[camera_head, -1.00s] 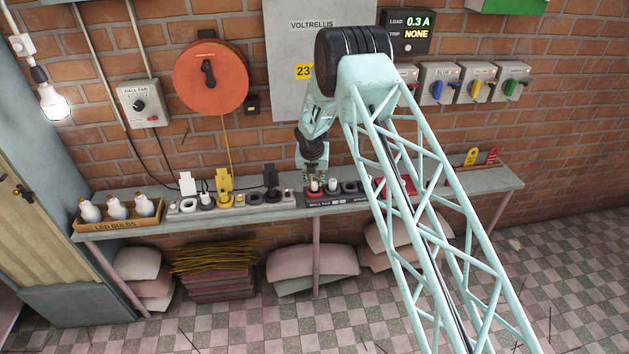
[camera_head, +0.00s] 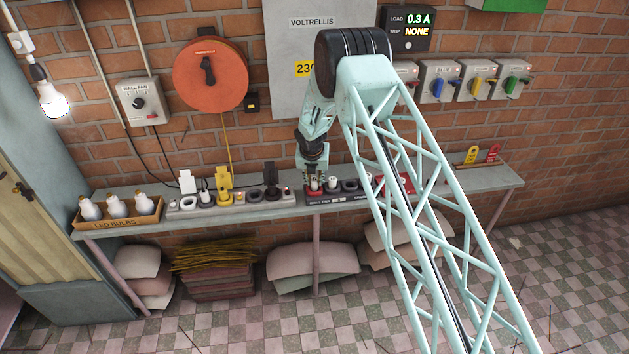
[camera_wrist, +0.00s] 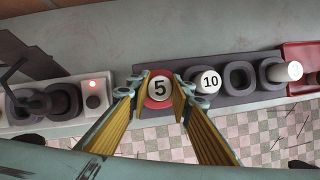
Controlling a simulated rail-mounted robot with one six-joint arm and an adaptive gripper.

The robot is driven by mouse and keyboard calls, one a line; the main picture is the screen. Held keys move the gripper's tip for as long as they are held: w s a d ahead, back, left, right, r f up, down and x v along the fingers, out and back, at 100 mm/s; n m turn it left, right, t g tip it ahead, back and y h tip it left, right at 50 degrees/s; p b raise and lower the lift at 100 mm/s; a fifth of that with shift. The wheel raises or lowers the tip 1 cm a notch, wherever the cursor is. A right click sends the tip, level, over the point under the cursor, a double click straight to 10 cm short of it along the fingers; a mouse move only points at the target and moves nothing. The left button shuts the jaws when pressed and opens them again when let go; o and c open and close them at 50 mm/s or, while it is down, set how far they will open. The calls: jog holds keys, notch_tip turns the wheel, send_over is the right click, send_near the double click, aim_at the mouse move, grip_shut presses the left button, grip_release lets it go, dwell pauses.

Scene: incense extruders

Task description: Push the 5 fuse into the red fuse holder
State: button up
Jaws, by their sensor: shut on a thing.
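The 5 fuse (camera_wrist: 160,88) shows in the wrist view as a white round cap marked 5. My gripper (camera_wrist: 163,92) is shut on it, with one finger on each side. The red fuse holder (camera_wrist: 158,103) shows as a red rim around and below the cap. In the head view my gripper (camera_head: 314,180) is down at the fuse strip over the red holder (camera_head: 313,193). The cap hides the holder's inside, so I cannot tell how deep the fuse sits.
The 10 fuse (camera_wrist: 209,82) stands close to the right finger in a dark holder. A socket strip (camera_wrist: 62,103) with a lit red lamp lies to the left. The bench (camera_head: 250,209) is narrow.

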jog(key=shift+f, duration=0.5)
jog(key=o, duration=0.9)
jog(key=shift+o, duration=0.2)
jog(key=shift+r, duration=0.1)
jog(key=v, duration=1.1)
jog(key=shift+s+r, duration=0.25)
jog(key=shift+r, duration=0.05)
jog(key=shift+r, duration=0.15)
